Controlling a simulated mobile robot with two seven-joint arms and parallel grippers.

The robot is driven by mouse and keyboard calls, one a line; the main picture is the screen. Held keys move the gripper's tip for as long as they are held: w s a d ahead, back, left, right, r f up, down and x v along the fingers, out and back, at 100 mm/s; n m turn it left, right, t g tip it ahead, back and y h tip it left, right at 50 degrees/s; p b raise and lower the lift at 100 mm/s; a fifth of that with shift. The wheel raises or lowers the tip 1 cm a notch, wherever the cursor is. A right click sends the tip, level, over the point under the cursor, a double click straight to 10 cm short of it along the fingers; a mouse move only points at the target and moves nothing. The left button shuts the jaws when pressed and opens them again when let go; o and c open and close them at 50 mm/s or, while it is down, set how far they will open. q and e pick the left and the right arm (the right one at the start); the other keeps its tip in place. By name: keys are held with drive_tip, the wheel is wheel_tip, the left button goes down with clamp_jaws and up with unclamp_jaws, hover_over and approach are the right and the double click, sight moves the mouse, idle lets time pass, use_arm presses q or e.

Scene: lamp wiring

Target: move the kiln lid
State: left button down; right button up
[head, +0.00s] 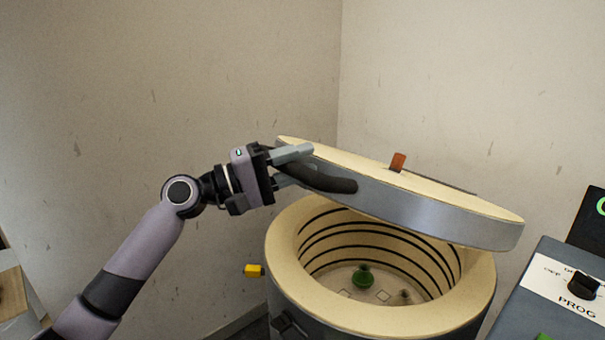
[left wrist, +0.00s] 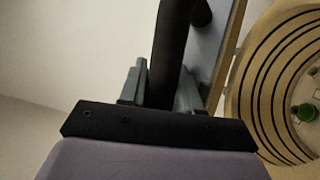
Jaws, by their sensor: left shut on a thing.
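The kiln lid (head: 430,212) is a round disc with a grey metal rim and a cream top, held tilted above the kiln (head: 390,318). Its left side is raised and its right side is lower, at the back right of the kiln mouth. An orange-brown plug (head: 398,162) stands on its top. My left gripper (head: 298,163) is shut on the black lid handle (head: 335,183) at the lid's left side. The handle also shows between the fingers in the left wrist view (left wrist: 172,50). My right gripper is not in view.
The open kiln shows dark coils and a green object (head: 362,276) on its floor. A yellow plug (head: 254,270) sticks out at the kiln's left. A control panel (head: 565,295) stands at the right. Walls close off the back.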

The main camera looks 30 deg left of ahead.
sight(279, 168)
use_arm(q)
drive_tip(key=shift+r, duration=0.1)
drive_tip(key=c, duration=0.9)
unclamp_jaws()
drive_tip(key=shift+s+f, duration=0.1)
drive_tip(key=shift+f, duration=0.1)
drive_tip(key=shift+s+a+f+b, duration=0.15)
drive_tip(key=shift+a+b, duration=0.05)
drive_tip(key=shift+b, duration=0.1)
drive_tip(key=v, duration=0.1)
drive_tip(key=b+v, duration=0.1)
drive_tip(key=v, duration=0.1)
drive_tip(key=b+v, duration=0.1)
drive_tip(key=v, duration=0.1)
drive_tip(key=shift+s+a+r, duration=0.15)
drive_tip(key=shift+r, duration=0.05)
drive_tip(key=shift+s+a+r, duration=0.1)
drive_tip(key=shift+s+a, duration=0.3)
drive_tip(key=shift+s, duration=0.1)
